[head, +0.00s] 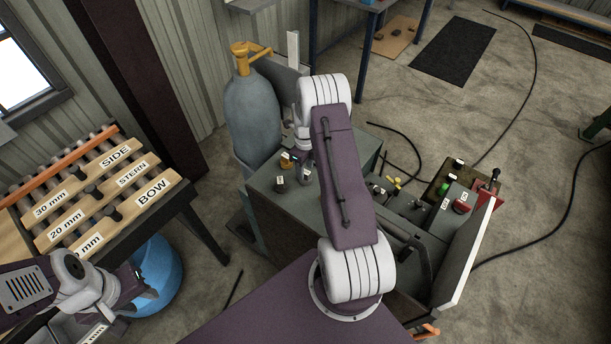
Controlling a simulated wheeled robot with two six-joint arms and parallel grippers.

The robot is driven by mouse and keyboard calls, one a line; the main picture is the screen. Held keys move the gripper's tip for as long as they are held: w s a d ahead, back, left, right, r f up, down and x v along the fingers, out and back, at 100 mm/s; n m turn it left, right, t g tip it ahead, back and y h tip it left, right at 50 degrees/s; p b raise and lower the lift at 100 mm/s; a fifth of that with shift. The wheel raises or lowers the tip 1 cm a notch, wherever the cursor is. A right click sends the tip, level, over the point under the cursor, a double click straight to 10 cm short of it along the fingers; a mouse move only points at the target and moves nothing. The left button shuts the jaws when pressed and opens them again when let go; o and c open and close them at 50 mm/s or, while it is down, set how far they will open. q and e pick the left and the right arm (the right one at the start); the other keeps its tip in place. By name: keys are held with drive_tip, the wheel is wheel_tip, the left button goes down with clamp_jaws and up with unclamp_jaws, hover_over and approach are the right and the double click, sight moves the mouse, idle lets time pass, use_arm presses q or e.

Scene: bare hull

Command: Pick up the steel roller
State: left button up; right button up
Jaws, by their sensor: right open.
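I cannot pick out the steel roller for certain. Small items, some with numbered tags, stand on the grey-green cart top (270,208), but they are too small to name. My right arm reaches across the cart and hides its middle. My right gripper (300,160) is over the cart's far left part, mostly hidden behind my own arm; what shows looks open and empty. My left gripper (143,287) is low at the left, beside the labelled rack (128,219) and in front of a blue round container (160,270). Its fingers are too unclear to tell their state.
A grey gas cylinder (252,118) with a yellow valve stands behind the cart. A box with green and red buttons (453,198) sits at the cart's right. A raised white-edged panel (468,250) borders that side. Cables cross the floor; the floor at right is mostly clear.

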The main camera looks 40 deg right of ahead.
sight(306, 171)
drive_tip(key=f, duration=0.3)
drive_tip(key=shift+w+d, duration=0.1)
drive_tip(key=shift+d, duration=0.15)
drive_tip(key=shift+a, duration=0.1)
clamp_jaws()
drive_tip(key=shift+r, duration=0.1)
